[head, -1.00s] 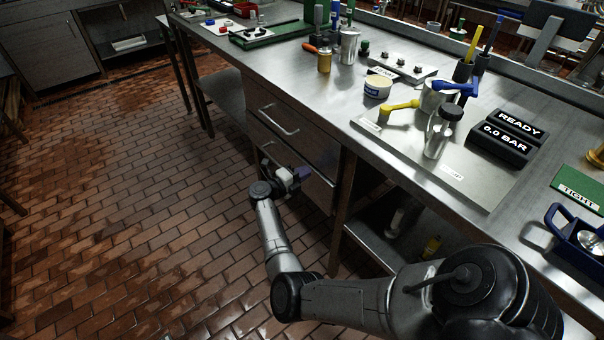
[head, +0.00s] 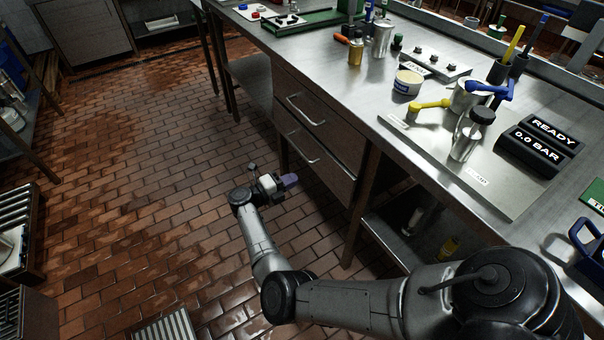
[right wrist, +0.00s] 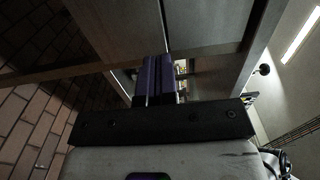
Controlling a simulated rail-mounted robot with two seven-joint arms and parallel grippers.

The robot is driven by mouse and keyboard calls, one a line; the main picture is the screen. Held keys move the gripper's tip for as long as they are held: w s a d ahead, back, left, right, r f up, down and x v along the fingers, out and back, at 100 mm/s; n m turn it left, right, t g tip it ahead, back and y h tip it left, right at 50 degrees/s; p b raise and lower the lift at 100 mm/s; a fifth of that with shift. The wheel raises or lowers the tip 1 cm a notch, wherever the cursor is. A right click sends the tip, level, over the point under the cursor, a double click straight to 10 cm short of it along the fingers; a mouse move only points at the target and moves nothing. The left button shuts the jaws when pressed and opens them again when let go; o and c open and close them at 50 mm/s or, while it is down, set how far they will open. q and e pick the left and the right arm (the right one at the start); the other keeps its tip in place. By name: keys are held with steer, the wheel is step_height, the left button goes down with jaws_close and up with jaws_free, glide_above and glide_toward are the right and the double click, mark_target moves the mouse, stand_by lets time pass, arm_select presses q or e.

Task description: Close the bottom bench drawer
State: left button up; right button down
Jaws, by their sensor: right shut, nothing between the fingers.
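The bottom bench drawer (head: 322,170) is the lower of two wood-fronted drawers under the steel bench, with a metal bar handle (head: 303,148). Its front looks flush with the upper drawer (head: 320,115), and no open drawer box shows. My right gripper (head: 290,180) is shut and empty, with purple fingers, in front of and low beside the bottom drawer. It looks apart from the front. In the right wrist view, the closed fingers (right wrist: 158,77) point toward wooden panels. My left gripper is not in view.
The bench top (head: 440,160) carries cups, a yellow-handled valve and a display block reading READY (head: 553,130). A bench leg (head: 360,210) stands right of the drawers, with a lower shelf beyond. The brick-tiled floor (head: 150,200) on the left is mostly clear.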

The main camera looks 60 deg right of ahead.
steer(key=m+b, duration=0.6)
steer(key=m, duration=1.2)
glide_toward(332, 160)
steer(key=x, duration=0.6)
steer(key=shift+s+d, duration=0.1)
steer(key=shift+s+d+r, duration=0.1)
steer(key=shift+s+d, duration=0.2)
steer(key=shift+d, duration=0.3)
steer(key=shift+b, duration=0.3)
